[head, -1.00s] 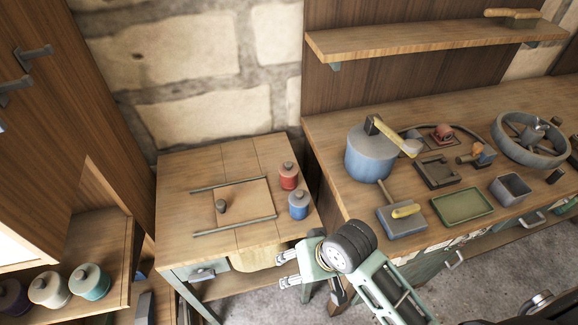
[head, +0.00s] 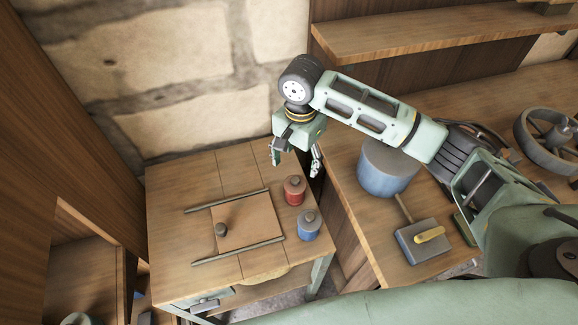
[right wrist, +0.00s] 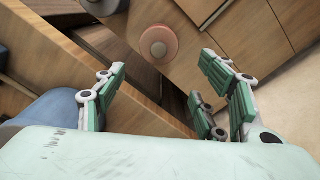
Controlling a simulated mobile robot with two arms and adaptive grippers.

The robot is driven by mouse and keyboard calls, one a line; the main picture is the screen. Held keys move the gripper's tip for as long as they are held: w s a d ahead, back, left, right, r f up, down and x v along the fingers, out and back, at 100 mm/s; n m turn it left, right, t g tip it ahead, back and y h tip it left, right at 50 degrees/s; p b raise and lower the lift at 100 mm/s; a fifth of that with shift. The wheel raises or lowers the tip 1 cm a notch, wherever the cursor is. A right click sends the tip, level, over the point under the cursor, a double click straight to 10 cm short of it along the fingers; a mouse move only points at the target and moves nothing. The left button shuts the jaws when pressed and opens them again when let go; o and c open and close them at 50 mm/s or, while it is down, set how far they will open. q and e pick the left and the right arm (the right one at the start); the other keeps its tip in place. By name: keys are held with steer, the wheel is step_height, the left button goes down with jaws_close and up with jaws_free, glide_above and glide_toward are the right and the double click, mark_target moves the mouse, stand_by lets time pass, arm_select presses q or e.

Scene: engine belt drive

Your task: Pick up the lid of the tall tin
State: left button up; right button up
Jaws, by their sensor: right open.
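A red tin (head: 294,191) with a round knobbed lid stands at the right side of the small table. A blue tin (head: 309,226) with a similar lid stands just in front of it. I cannot tell which one is the tall tin. My right gripper (head: 296,163) is open and empty above the table's back right corner, apart from the red tin. In the right wrist view the red tin (right wrist: 158,44) shows from above, beyond the open fingers (right wrist: 166,92). Part of a grey round lid (right wrist: 101,6) shows at the top edge. My left gripper is out of view.
The small table (head: 175,190) holds a square board (head: 250,222) with a dark knob between two rails (head: 237,254). The workbench (head: 375,235) at right holds a blue pot (head: 385,167) under my right arm. A shelf (head: 410,35) hangs above. A stone wall stands behind.

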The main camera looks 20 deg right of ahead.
mark_target(297, 180)
steer(key=shift+s+f, duration=0.2)
steer(key=shift+s+f+p, duration=0.3)
steer(key=shift+s+f, duration=0.3)
steer(key=shift+s, duration=0.1)
steer(key=shift+a+f+p, duration=0.25)
steer(key=shift+f+p, duration=0.35)
steer(key=shift+f, duration=0.5)
steer(key=f, duration=0.2)
steer(key=shift+w+f, duration=0.2)
steer(key=shift+f, duration=0.35)
steer(key=c, duration=0.6)
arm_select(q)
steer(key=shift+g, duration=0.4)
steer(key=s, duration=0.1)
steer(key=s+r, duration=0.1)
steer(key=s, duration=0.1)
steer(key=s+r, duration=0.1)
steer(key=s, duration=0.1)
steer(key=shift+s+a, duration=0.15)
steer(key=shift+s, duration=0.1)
arm_select(e)
steer(key=shift+s, duration=0.1)
steer(key=shift+c, duration=1)
